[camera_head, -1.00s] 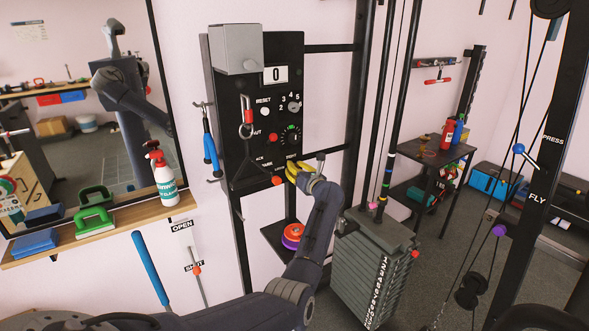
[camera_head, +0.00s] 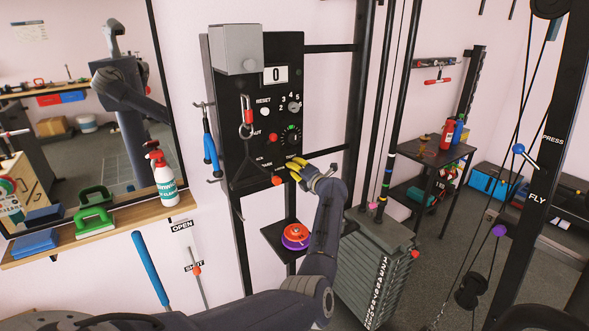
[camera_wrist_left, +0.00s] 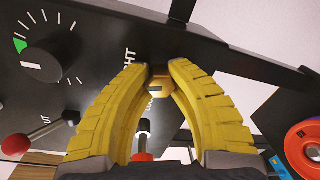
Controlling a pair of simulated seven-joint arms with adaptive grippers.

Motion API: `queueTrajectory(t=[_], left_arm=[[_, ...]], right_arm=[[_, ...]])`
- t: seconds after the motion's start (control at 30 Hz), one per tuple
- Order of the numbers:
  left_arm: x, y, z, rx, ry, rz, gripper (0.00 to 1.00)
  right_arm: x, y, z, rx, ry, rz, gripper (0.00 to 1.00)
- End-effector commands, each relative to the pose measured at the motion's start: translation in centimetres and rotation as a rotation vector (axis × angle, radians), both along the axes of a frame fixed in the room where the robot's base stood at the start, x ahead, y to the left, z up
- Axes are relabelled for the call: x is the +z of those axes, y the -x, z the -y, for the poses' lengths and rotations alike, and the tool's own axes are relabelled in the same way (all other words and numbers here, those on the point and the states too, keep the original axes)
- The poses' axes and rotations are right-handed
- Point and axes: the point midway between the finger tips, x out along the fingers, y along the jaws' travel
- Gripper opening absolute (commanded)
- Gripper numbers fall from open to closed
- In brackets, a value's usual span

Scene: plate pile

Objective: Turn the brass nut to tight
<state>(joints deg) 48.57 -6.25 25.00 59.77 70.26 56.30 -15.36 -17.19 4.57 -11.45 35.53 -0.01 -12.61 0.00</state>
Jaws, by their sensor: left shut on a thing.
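The brass nut (camera_wrist_left: 160,86) sits on the black panel, low at its right side in the head view, where yellow fingers hide it. In the left wrist view it is between the fingertips of my left gripper (camera_wrist_left: 161,76), which is shut on it. In the head view this gripper (camera_head: 294,171) is at the panel's lower right edge. Part of a white label ending in "HT" shows beside the nut in the wrist view; the rest is hidden. My right gripper is not in view.
A shelf with red and purple discs (camera_head: 296,236) is below. The weight stack (camera_head: 375,270) stands right of my arm.

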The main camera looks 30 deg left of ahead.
Motion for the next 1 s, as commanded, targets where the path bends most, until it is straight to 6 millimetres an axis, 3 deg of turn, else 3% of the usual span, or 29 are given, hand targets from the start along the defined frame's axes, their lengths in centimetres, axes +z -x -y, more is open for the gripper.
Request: queueTrajectory(t=[0.4, 1.0], left_arm=[[0.01, -0.06, 0.05, -0.001, -0.085, -0.180, 0.00], [-0.01, -0.05, 0.06, -0.001, -0.103, -0.216, 0.00]], right_arm=[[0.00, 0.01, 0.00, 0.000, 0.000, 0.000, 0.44], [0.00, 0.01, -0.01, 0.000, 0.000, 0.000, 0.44]])
